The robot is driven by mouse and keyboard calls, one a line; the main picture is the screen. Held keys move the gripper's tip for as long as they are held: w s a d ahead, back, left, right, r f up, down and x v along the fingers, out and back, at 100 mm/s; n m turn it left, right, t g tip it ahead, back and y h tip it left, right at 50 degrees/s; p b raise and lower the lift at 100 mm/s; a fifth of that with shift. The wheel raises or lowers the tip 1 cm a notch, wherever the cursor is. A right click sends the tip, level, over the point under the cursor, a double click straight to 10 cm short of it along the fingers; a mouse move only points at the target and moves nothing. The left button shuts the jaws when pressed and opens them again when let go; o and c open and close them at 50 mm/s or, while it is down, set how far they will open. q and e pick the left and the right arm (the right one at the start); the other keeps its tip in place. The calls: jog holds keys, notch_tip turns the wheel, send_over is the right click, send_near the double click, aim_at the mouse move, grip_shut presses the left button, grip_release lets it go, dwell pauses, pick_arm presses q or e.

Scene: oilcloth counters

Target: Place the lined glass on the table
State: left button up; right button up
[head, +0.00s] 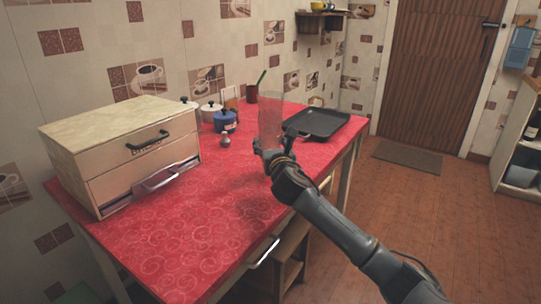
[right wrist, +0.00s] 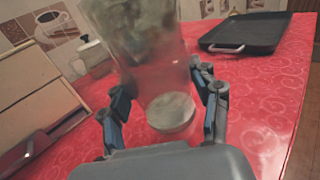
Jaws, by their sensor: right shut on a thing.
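The lined glass (head: 270,115) is tall, clear and roughly upright in the head view. My right gripper (head: 272,156) is shut on its lower part. In the right wrist view the glass (right wrist: 145,55) stands between the two fingers, with its round base (right wrist: 170,112) showing. The glass appears to be above the red table (head: 185,240), but the exact gap is hard to tell. My left gripper is not in view.
A wooden drawer box (head: 120,150) stands at the table's left, its lower drawer partly open. A black tray pan (head: 318,123) lies at the back right. Small pots and a blue jar (head: 226,121) stand along the wall. The front of the table is clear.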

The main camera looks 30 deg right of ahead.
notch_tip(320, 180, down, 3)
jog(key=shift+f+b, duration=0.1)
jog(key=shift+b, duration=0.65)
jog(key=o, duration=1.3)
jog(key=shift+f, duration=0.1)
jog(key=shift+o, duration=0.2)
